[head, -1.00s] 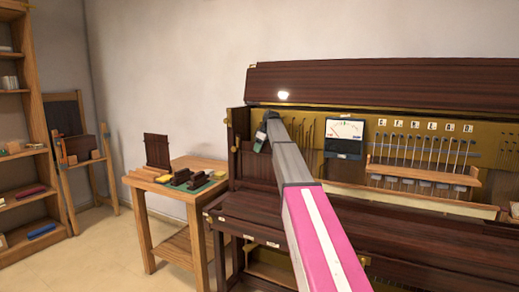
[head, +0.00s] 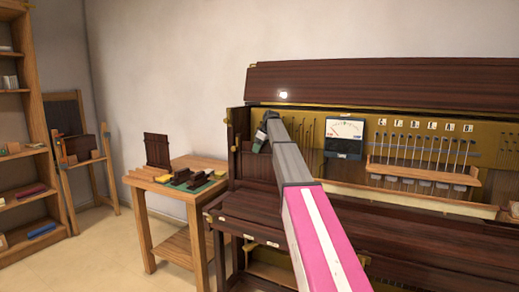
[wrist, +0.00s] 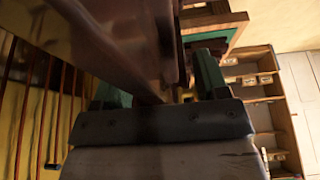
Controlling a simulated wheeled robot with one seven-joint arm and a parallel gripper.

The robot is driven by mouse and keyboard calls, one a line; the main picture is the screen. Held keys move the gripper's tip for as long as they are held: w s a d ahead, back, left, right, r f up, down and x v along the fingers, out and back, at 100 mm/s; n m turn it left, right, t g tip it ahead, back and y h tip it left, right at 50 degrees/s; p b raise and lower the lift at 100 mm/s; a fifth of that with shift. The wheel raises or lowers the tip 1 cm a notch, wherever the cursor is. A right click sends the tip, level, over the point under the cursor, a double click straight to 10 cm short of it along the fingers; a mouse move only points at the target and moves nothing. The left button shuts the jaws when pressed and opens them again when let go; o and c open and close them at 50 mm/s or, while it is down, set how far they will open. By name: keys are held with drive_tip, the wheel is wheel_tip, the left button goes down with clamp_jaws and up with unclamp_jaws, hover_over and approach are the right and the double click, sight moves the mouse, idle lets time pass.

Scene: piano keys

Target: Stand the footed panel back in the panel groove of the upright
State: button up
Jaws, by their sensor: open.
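A dark brown panel (head: 258,167) stands upright in the left bay of the open upright piano (head: 330,74), just below my gripper. I cannot tell whether it is the footed panel; its foot and any groove under it are hidden. My gripper (head: 259,147) is at this bay, partly hidden by my arm. In the wrist view, my gripper's green fingers (wrist: 158,88) are open, with a dark brown board (wrist: 115,45) running between them. Contact with the fingers cannot be told. Another dark panel (head: 157,150) stands on the small wooden table at the left.
The wooden table (head: 200,163) carries a green mat (head: 213,181) and dark blocks. A meter (head: 344,138) and a rail of hammers (head: 425,172) sit in the piano to the right. A shelf (head: 28,160) and a wooden stand (head: 80,170) are at far left.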

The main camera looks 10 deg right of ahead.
drive_tip(key=v, duration=0.9)
drive_tip(key=shift+r, duration=0.4)
drive_tip(key=shift+s+d+r, duration=0.2)
drive_tip(key=shift+r, duration=0.3)
